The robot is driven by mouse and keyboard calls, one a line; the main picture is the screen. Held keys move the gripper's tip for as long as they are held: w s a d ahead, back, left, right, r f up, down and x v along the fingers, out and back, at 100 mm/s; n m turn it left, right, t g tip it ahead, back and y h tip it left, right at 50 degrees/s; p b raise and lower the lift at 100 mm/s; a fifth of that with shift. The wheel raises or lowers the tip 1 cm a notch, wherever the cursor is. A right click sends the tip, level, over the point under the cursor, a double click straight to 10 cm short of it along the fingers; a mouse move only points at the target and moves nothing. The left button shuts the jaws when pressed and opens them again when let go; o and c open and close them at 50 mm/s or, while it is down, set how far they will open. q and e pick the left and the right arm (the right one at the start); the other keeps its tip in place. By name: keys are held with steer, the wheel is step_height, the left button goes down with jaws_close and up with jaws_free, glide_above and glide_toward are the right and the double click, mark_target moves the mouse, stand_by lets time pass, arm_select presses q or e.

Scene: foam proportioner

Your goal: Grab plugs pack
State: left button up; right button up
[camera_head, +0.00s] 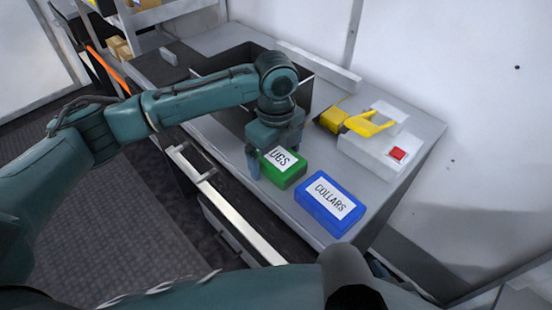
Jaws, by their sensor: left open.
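The plugs pack (284,172) is a green box with a white label on the grey worktop. Only the letters "UGS" show; my left gripper hides its left end. My left gripper (275,160) points down over that end, its jaws open, one finger at the pack's left side. The other finger is mostly hidden, and I cannot tell whether the fingers touch the pack. My right gripper does not show.
A blue box labelled "COLLARS" (330,203) lies just right of the green pack. Behind are a white device with a red button (382,155), a yellow tool (352,121) and a dark open bin (232,62). A white rail (228,205) runs along the front.

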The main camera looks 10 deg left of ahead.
arm_select(q)
steer(key=shift+c, duration=0.5)
steer(key=c, duration=1.1)
steer(key=shift+o, duration=0.2)
steer(key=shift+r, duration=0.15)
